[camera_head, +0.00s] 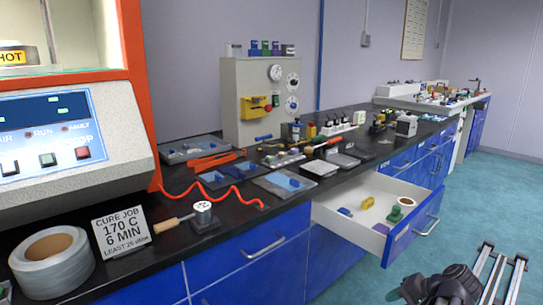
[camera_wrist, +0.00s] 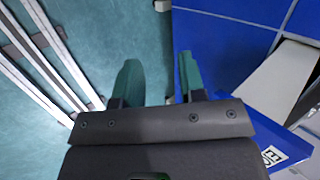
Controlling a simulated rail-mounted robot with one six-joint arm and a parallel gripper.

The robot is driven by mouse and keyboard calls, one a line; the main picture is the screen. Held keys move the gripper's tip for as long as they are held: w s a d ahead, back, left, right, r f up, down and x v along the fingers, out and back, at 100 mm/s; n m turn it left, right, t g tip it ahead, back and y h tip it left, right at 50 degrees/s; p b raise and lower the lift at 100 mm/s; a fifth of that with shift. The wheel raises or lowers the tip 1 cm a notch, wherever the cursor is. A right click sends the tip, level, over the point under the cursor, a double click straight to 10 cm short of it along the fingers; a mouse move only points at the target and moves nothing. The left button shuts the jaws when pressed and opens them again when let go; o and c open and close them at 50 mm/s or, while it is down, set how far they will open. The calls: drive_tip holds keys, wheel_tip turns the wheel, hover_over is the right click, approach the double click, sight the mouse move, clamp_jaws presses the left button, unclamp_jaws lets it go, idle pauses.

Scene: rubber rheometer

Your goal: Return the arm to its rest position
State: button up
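My gripper (camera_wrist: 157,60) shows in the wrist view with its two teal fingers apart. Only teal floor shows between them, and nothing is held. A blue cabinet front (camera_wrist: 225,40) is just to the right of the fingers. In the head view a dark part of my arm shows at the bottom right, low over the floor and right of the open drawer. The fingers cannot be made out there.
A drawer (camera_head: 335,215) stands open with several small items inside. The black counter (camera_head: 170,260) holds a rheometer (camera_head: 75,130), a tape roll (camera_head: 50,262), a sign (camera_head: 121,232) and trays.

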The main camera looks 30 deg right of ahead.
drive_tip(key=w+a+f+n+g, duration=0.3)
drive_tip(key=w+a+n+g, duration=0.1)
drive_tip(key=w+a, duration=0.55)
drive_tip(key=w+a+n+g+h, duration=0.1)
drive_tip(key=w+a+n, duration=0.25)
drive_tip(key=a, duration=0.65)
drive_tip(key=w+a+f+n+g+h, duration=0.1)
drive_tip(key=w+a+n, duration=0.25)
drive_tip(key=a, duration=0.65)
drive_tip(key=w+a+n+g+h, duration=0.1)
drive_tip(key=w+a+n, duration=0.25)
drive_tip(key=a, duration=0.65)
wheel_tip(320, 180, up, 34)
drive_tip(key=a+p, duration=0.1)
drive_tip(key=p, duration=3.2)
drive_tip(key=shift+s+p, duration=0.35)
drive_tip(key=shift+p, duration=0.05)
drive_tip(key=shift+f, duration=0.1)
